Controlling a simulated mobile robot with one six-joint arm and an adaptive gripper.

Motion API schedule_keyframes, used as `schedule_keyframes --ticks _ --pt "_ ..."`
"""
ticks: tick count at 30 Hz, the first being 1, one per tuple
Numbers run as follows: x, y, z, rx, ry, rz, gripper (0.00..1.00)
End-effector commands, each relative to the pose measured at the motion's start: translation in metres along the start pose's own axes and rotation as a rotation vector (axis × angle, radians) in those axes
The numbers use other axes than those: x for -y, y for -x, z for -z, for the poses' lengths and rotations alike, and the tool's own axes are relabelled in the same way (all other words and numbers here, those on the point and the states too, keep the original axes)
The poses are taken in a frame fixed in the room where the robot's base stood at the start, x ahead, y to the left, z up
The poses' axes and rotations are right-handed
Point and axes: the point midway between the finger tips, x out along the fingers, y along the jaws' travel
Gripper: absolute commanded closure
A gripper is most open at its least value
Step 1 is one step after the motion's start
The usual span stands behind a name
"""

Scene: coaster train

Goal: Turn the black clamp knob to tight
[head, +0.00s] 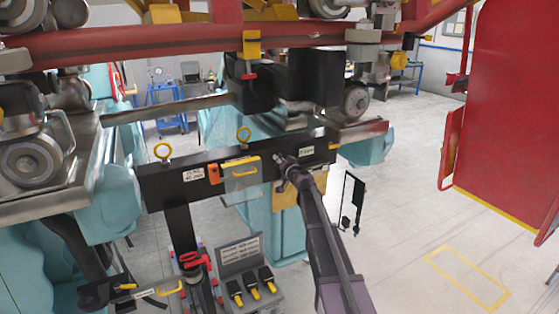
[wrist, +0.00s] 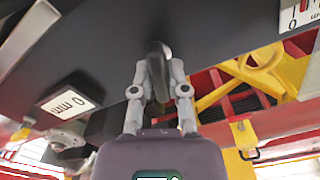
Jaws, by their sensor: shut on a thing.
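The black clamp knob (wrist: 157,48) sticks out from a dark panel (wrist: 120,55) in the wrist view. My gripper (wrist: 159,72) is shut on it, one grey finger on each side. In the head view my gripper (head: 284,166) reaches the right part of the black crossbar (head: 225,166) from below, and the knob is hidden there behind the fingers. No mark showing how tight the knob is can be made out.
A yellow handle on a clear plate (head: 241,170) and an orange part (head: 213,174) sit left of my gripper on the crossbar. A tool box (head: 250,285) stands below. Red rail (head: 180,42) runs overhead. Floor is open at right.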

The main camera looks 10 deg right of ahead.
Motion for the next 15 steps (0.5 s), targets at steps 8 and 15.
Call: schedule_keyframes --ticks 8,15 --pt "-0.0012 -0.0003 -0.0001 0.0 -0.194 0.0 1.0" --pt "-0.0018 -0.0003 -0.0003 0.0 -0.317 0.0 1.0"
